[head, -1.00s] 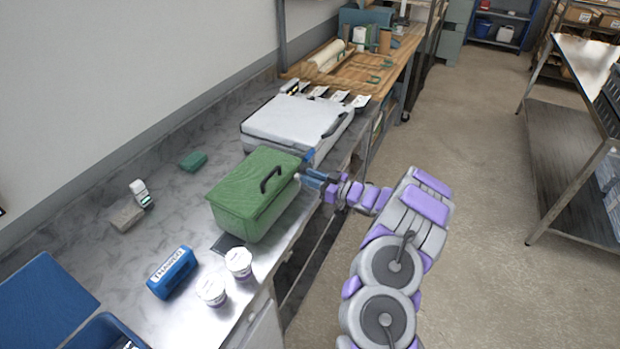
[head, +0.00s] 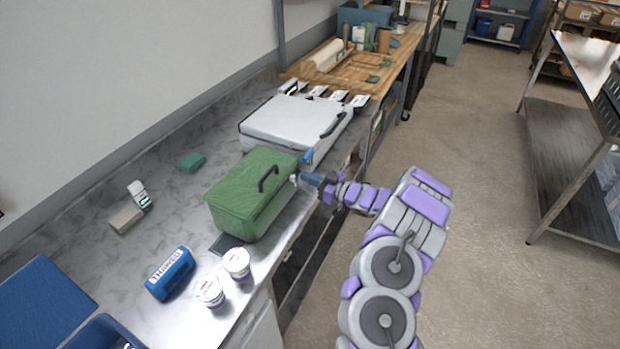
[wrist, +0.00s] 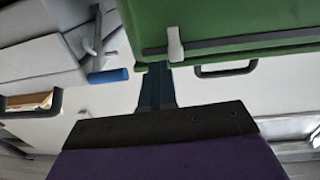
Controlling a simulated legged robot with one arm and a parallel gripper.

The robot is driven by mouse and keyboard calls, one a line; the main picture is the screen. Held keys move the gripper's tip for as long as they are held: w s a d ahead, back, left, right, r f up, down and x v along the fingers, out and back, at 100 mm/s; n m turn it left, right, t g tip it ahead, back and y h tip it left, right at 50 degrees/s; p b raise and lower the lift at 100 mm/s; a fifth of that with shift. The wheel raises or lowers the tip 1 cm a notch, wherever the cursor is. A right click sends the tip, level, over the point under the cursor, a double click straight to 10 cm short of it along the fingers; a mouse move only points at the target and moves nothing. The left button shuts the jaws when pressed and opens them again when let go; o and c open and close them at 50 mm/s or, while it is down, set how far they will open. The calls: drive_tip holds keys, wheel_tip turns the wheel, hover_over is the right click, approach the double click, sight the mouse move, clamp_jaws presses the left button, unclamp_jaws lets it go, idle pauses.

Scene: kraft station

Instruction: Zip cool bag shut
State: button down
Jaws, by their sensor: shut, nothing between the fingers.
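The green cool bag (head: 238,212) stands on the counter with its lid down and a dark handle on top. In the wrist view its green side (wrist: 220,18) fills the top, with a dark zip strip (wrist: 250,43) along it. A pale pull tab (wrist: 175,44) hangs on that strip. My gripper (head: 298,180) is at the bag's right end, near its upper edge. In the wrist view my gripper's fingers (wrist: 155,75) are together and empty, just below and left of the tab. I cannot tell if they touch the bag.
A grey-white case (head: 290,122) lies behind the bag, close to my gripper. A blue piece (head: 309,155) sticks out beside it. Two white tubs (head: 222,278), a blue pack (head: 170,273) and a dark flat item (head: 225,244) lie in front. The aisle floor (head: 465,190) is clear.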

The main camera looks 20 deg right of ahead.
drive_tip(key=shift+a+r, duration=0.15)
drive_tip(key=shift+a, duration=0.6)
drive_tip(key=c, duration=1.4)
unclamp_jaws()
drive_tip(key=shift+d, duration=0.65)
drive_tip(key=shift+c, duration=0.2)
drive_tip(key=o, duration=0.3)
drive_tip(key=shift+a, duration=0.15)
drive_tip(key=shift+o, duration=0.5)
drive_tip(key=shift+a, duration=0.35)
drive_tip(key=p+v, duration=0.2)
drive_tip(key=v, duration=1.5)
drive_tip(key=shift+p, duration=0.4)
drive_tip(key=shift+s+d, duration=0.1)
drive_tip(key=shift+s, duration=0.05)
